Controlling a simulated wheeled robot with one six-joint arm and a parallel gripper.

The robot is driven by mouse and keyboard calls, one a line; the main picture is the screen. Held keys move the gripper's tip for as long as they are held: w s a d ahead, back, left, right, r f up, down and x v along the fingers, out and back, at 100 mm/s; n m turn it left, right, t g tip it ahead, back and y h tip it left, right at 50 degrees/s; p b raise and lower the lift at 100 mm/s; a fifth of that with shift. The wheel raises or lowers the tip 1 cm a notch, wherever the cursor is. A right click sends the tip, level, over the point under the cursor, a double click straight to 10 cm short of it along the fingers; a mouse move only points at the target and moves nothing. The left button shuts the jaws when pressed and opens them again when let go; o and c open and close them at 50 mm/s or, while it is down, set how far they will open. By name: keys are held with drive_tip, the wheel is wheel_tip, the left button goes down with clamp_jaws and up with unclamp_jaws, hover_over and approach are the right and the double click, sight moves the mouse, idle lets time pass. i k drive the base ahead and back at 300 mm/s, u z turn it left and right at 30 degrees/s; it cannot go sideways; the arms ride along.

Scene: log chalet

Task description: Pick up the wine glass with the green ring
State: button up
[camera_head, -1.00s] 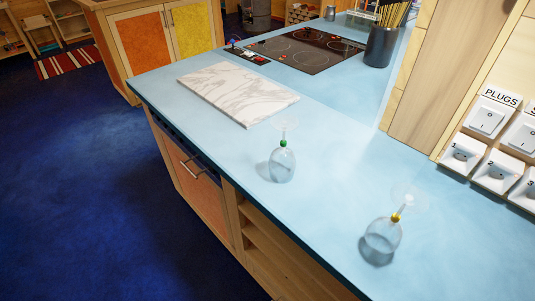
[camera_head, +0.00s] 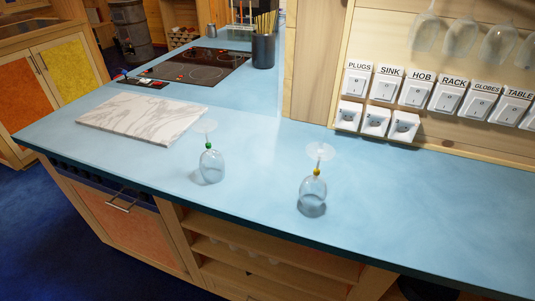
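The wine glass with the green ring (camera_head: 212,165) stands upside down on the blue countertop (camera_head: 250,120), bowl down and foot up. Its green ring sits on the stem just above the bowl. To its right, a similar wine glass with a yellow ring (camera_head: 312,192) also stands upside down, apart from it and closer to the front edge. My gripper is not in view.
A marble board (camera_head: 142,120) lies left of the glasses. Behind it are a black hob (camera_head: 195,66) and a dark utensil pot (camera_head: 263,51). Labelled switches (camera_head: 417,91) line the wall at right, with glasses (camera_head: 461,36) hanging above. The right countertop is clear.

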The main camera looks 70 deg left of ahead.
sight(212, 163)
drive_tip(key=z, duration=0.35)
drive_tip(key=i, duration=1.05)
drive_tip(key=u, duration=3.7)
drive_tip(key=i, duration=0.5)
drive_tip(key=z, duration=0.1)
drive_tip(key=k, duration=0.5)
drive_tip(key=u, duration=0.75)
drive_tip(key=i, duration=0.9)
